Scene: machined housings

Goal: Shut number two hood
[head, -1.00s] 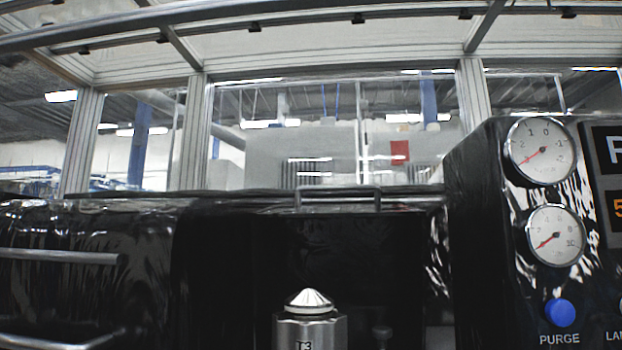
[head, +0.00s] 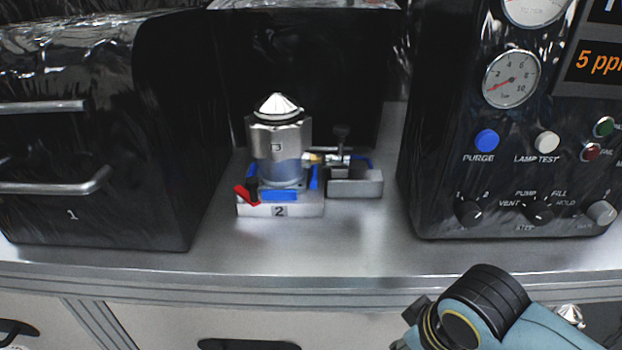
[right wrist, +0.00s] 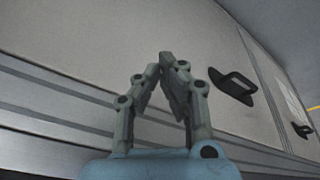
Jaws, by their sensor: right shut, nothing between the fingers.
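The number two hood (head: 305,60) is the black cover in the middle of the head view. My right gripper is shut and empty in the right wrist view (right wrist: 163,62), in front of pale cabinet fronts. In the head view only part of my right arm shows at the lower right. My left gripper is not in view.
The closed hood labelled 1 (head: 100,150) stands at the left, with two bar handles. A black control panel (head: 500,200) with gauges, knobs and buttons stands at the right. The metal bench top (head: 300,250) is clear in front. Cabinet fronts (head: 250,325) with dark handles lie below.

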